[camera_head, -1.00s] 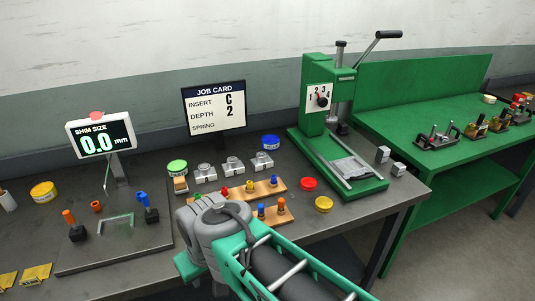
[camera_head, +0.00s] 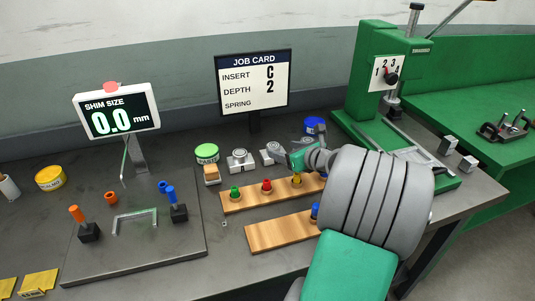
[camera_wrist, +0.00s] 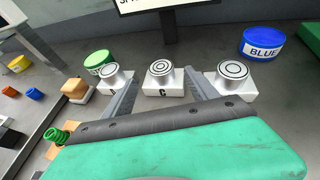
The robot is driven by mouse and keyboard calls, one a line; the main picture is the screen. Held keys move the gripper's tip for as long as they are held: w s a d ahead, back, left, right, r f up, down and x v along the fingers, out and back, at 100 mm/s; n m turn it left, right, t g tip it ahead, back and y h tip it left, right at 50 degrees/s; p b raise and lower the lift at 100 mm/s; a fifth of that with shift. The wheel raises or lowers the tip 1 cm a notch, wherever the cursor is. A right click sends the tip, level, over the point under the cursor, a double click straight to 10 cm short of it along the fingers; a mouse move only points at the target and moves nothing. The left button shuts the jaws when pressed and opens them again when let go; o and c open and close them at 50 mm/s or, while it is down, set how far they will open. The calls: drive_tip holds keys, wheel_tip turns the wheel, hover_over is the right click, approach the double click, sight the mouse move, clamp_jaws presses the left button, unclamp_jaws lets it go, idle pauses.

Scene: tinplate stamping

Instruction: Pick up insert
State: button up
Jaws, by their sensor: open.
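Three round metal inserts with ringed tops sit on pale blocks in a row. In the wrist view the middle insert (camera_wrist: 160,68) stands on a block marked C (camera_wrist: 164,91). The left insert (camera_wrist: 115,75) and right insert (camera_wrist: 232,69) flank it. My gripper (camera_wrist: 165,84) is open and empty, its fingers pointing toward the row, one on each side of the middle block. Contact cannot be told. In the head view, the middle insert (camera_head: 272,147) shows left of my gripper, which partly covers the right one. The job card (camera_head: 253,83) reads insert C, depth 2.
A blue tin (camera_wrist: 262,43) stands right of the row, a green tin (camera_wrist: 98,58) at its left. Wooden strips with coloured pegs (camera_head: 240,203) lie in front. The green press (camera_head: 375,80) stands at the right, the shim display (camera_head: 118,112) at the left.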

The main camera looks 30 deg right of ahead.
sight(275, 146)
drive_tip(key=x, duration=0.7)
drive_tip(key=shift+w+f, duration=0.15)
drive_tip(key=shift+w, duration=0.15)
drive_tip(key=shift+s, duration=0.1)
drive_tip(key=shift+c, duration=0.3)
drive_tip(key=shift+d, duration=0.1)
clamp_jaws()
